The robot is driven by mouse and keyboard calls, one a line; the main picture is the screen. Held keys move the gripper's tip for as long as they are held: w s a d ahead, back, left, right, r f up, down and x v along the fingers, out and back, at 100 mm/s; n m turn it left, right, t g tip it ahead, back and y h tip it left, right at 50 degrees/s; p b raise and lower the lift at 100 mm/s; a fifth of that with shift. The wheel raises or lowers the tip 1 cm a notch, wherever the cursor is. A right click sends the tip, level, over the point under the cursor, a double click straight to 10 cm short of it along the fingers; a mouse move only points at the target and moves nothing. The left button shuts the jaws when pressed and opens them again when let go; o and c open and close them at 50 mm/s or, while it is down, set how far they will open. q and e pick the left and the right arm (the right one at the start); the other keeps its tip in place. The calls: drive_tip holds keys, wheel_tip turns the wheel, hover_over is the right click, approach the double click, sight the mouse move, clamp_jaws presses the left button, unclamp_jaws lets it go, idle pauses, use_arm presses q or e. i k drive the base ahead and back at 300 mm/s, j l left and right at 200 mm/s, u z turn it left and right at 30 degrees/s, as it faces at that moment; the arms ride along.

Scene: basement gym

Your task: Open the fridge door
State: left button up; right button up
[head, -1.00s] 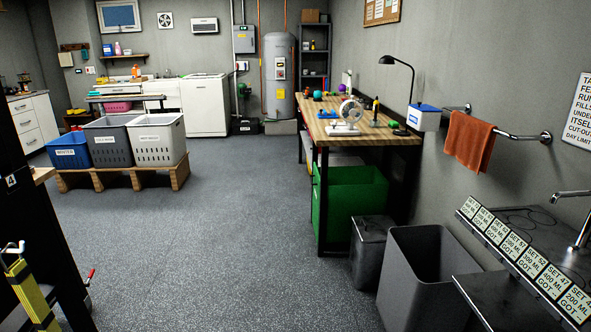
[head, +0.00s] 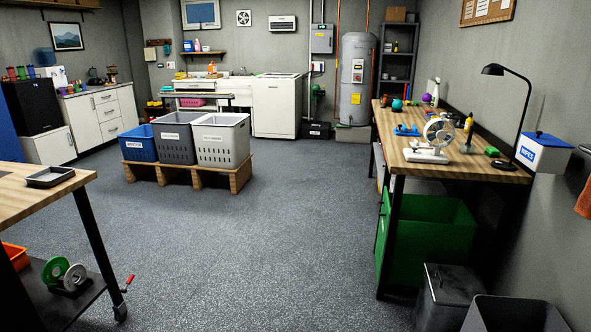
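No thing is clearly recognisable as the fridge. A black box-shaped unit (head: 33,105) stands at the far left beside the white drawer cabinets, and I cannot tell whether it is a fridge. A white box-shaped appliance (head: 277,106) stands against the back wall, with its type unclear. Neither shows an open door. Neither of my grippers is in view.
A wheeled wooden-topped table (head: 20,201) stands at near left. A pallet (head: 187,175) with three laundry baskets stands mid-left. A workbench (head: 480,171), green bin (head: 433,230) and grey bins line the right. The grey floor (head: 270,250) between is clear.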

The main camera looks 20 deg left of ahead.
sight(38, 101)
drive_tip(key=i+l+u, duration=0.1)
drive_tip(key=i+u, duration=0.35)
drive_tip(key=i, duration=0.65)
drive_tip(key=i+l+u, duration=0.1)
drive_tip(key=i+u, duration=0.35)
drive_tip(key=i, duration=0.65)
drive_tip(key=i+l+u, duration=0.1)
drive_tip(key=i+u, duration=0.3)
drive_tip(key=i, duration=0.75)
drive_tip(key=i+u, duration=0.1)
drive_tip(key=i, duration=0.7)
drive_tip(key=i+l, duration=0.1)
drive_tip(key=i, duration=0.65)
drive_tip(key=i+l+u, duration=0.15)
drive_tip(key=i, duration=0.6)
drive_tip(key=i+u, duration=0.75)
drive_tip(key=i, duration=0.2)
drive_tip(key=i+u, duration=0.35)
drive_tip(key=i, duration=0.15)
drive_tip(key=i+u, duration=0.35)
drive_tip(key=i+l+u, duration=0.15)
drive_tip(key=i, duration=1.15)
